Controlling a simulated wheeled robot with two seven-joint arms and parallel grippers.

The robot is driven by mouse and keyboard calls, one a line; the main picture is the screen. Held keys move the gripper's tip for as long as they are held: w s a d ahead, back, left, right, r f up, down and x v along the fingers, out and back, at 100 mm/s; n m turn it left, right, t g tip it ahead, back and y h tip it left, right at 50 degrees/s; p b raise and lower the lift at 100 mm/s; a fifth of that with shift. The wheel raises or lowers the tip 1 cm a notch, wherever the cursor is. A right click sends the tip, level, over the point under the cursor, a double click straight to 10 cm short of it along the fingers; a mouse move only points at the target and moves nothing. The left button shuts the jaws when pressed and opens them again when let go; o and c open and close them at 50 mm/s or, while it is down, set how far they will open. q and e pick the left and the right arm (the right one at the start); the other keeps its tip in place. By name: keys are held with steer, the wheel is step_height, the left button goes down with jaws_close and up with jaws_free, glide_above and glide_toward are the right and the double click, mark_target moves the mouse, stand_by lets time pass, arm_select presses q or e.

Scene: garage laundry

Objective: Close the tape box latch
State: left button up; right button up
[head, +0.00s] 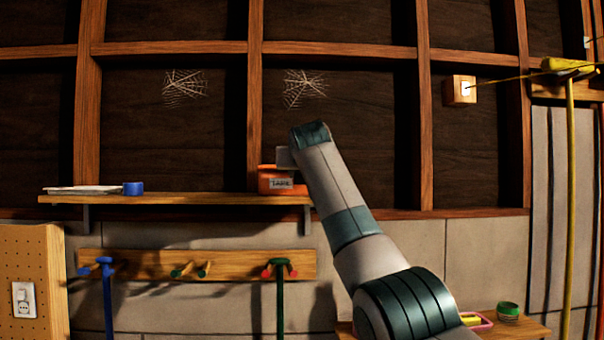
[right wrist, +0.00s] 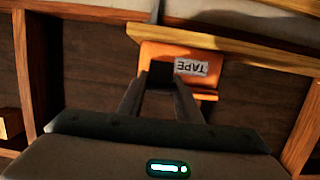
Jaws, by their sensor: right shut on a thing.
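The orange tape box (head: 269,180) sits on the wooden wall shelf, with a white "TAPE" label on its front. In the right wrist view the tape box (right wrist: 205,85) shows upside down, its label facing me. My right gripper (right wrist: 160,76) is at the box front beside the label, its fingers shut on a part of the box. A dark patch shows between the fingertips, and I cannot make out the latch's shape there. In the head view my right gripper (head: 285,157) is mostly hidden behind its own arm. My left gripper is not in view.
The shelf (head: 215,199) also holds a white flat stack (head: 85,190) and a blue roll (head: 133,188) at its left end. Below is a peg rail (head: 150,265) with hanging tools. A low table (head: 520,327) stands at lower right.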

steer(key=o, duration=1)
steer(key=shift+o, duration=0.2)
steer(key=b+v, duration=1.1)
steer(key=v, duration=0.6)
steer(key=shift+s+b, duration=0.15)
steer(key=shift+b, duration=0.25)
